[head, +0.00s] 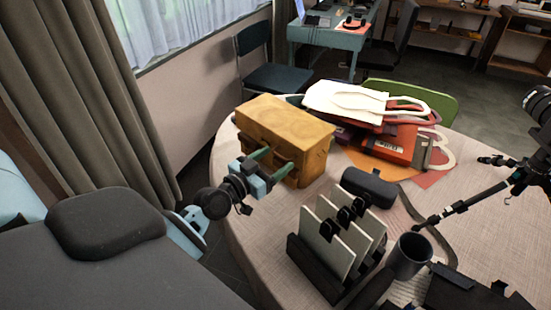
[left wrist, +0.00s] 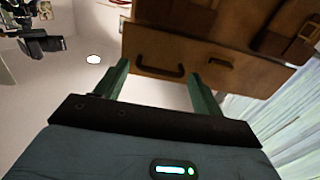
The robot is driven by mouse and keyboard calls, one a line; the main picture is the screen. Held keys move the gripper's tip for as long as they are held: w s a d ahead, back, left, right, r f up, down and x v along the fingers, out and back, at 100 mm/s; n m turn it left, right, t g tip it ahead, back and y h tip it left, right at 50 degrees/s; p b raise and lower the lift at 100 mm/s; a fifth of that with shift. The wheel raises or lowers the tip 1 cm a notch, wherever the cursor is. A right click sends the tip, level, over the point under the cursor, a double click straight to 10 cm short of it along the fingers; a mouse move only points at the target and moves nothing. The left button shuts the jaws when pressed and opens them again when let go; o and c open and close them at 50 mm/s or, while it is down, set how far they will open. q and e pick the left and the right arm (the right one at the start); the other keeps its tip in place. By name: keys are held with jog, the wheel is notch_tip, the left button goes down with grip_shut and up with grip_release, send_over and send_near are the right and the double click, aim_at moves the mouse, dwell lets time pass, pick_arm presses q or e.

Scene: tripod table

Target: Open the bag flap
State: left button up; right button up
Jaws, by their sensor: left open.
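A tan-brown leather bag (head: 290,122) stands upright on the round table at its left side, its flap lying over the front. In the left wrist view the bag (left wrist: 225,55) fills the upper right, with a dark handle and straps showing. My left gripper (head: 272,162) is at the bag's front, its two green fingers apart and pointing at it. In the left wrist view the open fingers (left wrist: 160,72) stand either side of the dark handle, with nothing clearly held between them. I cannot tell whether they touch the bag. My right gripper is out of view.
A dark case (head: 369,187), a rack of boards (head: 325,245), a grey mug (head: 409,255) and a tripod (head: 465,203) stand nearer and right.

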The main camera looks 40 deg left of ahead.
pick_arm(q)
jog(key=shift+w+d, duration=0.1)
jog(key=shift+w, duration=0.45)
